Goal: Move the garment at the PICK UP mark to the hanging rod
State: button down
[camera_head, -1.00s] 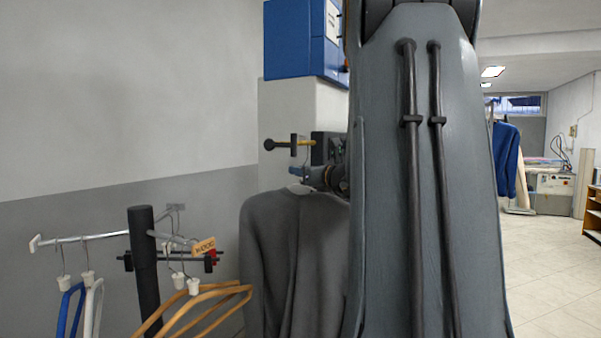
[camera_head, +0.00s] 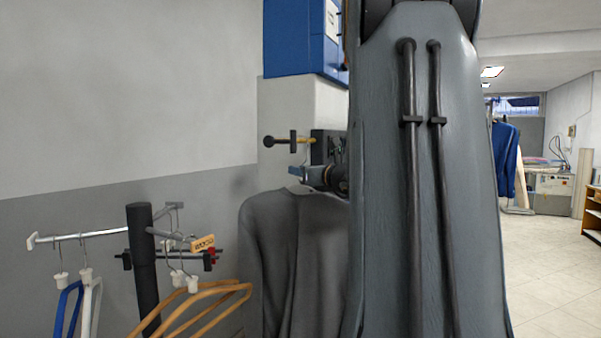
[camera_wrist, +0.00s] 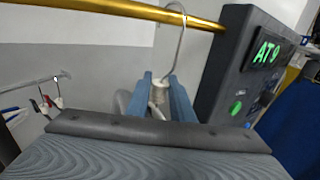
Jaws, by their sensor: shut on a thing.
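A dark grey garment (camera_head: 290,262) hangs upright beside the pillar in the head view, partly hidden behind my arm. My gripper (camera_head: 299,173) is just above its collar. In the wrist view my gripper (camera_wrist: 160,95) is shut on the white neck of the hanger (camera_wrist: 161,86). The hanger's wire hook rises to a brass rod (camera_wrist: 120,8) and overlaps it; I cannot tell whether it bears on the rod. The brass rod (camera_head: 308,141) also shows in the head view, above my gripper. No PICK UP mark is readable.
A dark box with a green display (camera_wrist: 262,55) stands right of the hook. At left, a black post (camera_head: 143,265) carries a silver rail (camera_head: 95,234) with blue and white hangers, and wooden hangers (camera_head: 205,298) beside an orange tag (camera_head: 203,244). Blue cabinet (camera_head: 295,45) above.

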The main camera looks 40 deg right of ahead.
jog(key=shift+f+b, duration=0.1)
jog(key=shift+b, duration=0.2)
dwell(0.4)
jog(key=c, duration=1.6)
grip_release()
jog(key=shift+o, duration=0.7)
jog(key=shift+f, duration=0.1)
jog(key=s+a+b, duration=0.1)
jog(key=s+b, duration=0.1)
jog(key=s, duration=0.5)
jog(key=shift+s, duration=0.35)
jog(key=shift+s, duration=0.1)
